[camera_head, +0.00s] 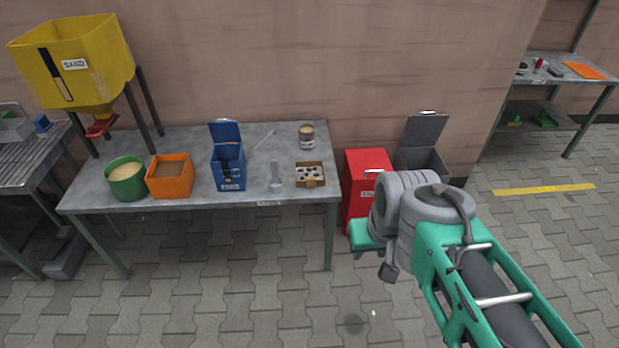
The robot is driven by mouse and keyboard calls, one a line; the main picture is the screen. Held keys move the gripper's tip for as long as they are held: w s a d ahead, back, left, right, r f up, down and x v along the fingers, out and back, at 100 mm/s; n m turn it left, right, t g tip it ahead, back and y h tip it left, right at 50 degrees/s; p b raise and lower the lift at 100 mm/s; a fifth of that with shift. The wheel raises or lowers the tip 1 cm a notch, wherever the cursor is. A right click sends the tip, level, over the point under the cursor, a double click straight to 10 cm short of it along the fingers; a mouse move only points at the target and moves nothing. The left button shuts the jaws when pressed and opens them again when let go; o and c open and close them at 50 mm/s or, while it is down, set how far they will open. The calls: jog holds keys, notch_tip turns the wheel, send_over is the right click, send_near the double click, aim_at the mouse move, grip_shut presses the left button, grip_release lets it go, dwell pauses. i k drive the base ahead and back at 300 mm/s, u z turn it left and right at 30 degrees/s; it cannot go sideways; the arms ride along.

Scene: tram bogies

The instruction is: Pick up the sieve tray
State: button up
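I cannot pick out the sieve tray with certainty. A small brown tray (322,182) with several pale round spots in it lies at the right end of the long grey table. My arm reaches in from the lower right, bent, in front of the red box and over the paving. Its end, with my gripper (388,272), shows only as small dark parts below the grey joints, well to the right of the table and apart from everything on it. Its fingers are not clear, and I see nothing held.
The grey table (240,200) carries a green bucket (127,189), an orange sand box (170,186), an open blue box (229,172), a scoop (276,176) and a can (306,138). A yellow sand hopper (95,45) stands at left. A red bin (356,200) flanks the table. Paving in front is clear.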

aim_at(310, 173)
jog(key=z, duration=0.45)
jog(key=k, duration=0.55)
jog(key=u, duration=1.65)
jog(key=i, duration=1)
jog(key=z, duration=0.6)
jog(key=i, duration=0.6)
jog(key=z, duration=0.05)
